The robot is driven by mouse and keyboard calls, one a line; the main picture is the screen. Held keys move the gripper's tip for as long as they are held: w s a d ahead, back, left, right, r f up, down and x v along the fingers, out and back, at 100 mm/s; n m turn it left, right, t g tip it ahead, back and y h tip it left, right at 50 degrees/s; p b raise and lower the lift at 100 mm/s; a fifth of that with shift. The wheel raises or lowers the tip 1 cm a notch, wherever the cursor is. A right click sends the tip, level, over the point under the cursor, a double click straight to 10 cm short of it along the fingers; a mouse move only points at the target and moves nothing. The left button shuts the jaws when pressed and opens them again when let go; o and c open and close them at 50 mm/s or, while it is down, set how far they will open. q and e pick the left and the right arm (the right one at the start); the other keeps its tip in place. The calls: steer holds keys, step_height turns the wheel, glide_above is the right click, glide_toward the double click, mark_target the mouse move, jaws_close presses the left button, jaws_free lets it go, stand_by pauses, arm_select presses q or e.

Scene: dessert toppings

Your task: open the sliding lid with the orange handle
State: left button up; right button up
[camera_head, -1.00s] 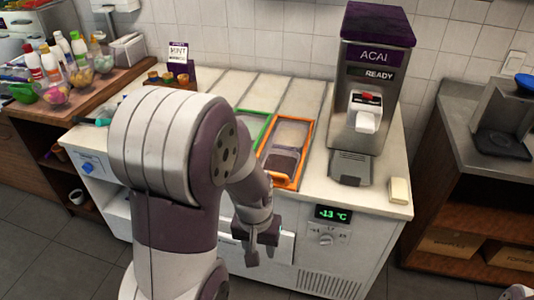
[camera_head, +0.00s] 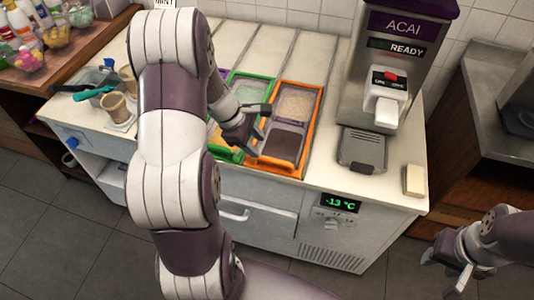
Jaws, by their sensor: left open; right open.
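The orange-framed topping well (camera_head: 312,130) is set in the white counter, left of the acai machine. Pale crumbs show in its far part and a dark topping in its near part. Its orange handle (camera_head: 277,168) appears at the near end; the lid looks clear, and I cannot tell how far it is slid. My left gripper (camera_head: 263,128) is open and empty at the well's left edge, over the border with the green-framed well; contact cannot be told. My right gripper (camera_head: 444,272) is open and empty at the lower right, away from the counter.
The green-framed well (camera_head: 240,85) lies just left, partly hidden by my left arm. The acai machine (camera_head: 405,60) stands close on the right, with a drip tray (camera_head: 362,150). Cups (camera_head: 117,108) stand at the left. A pale block (camera_head: 414,180) lies near the right edge.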

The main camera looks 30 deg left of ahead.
mark_target(270, 159)
arm_select(q)
steer(key=x, duration=0.8)
steer(key=shift+w+a, duration=0.35)
steer(key=shift+s+d+f, duration=0.1)
steer(key=shift+d+f, duration=0.1)
steer(key=shift+d, duration=0.05)
steer(key=shift+a+f, duration=0.1)
jaws_close()
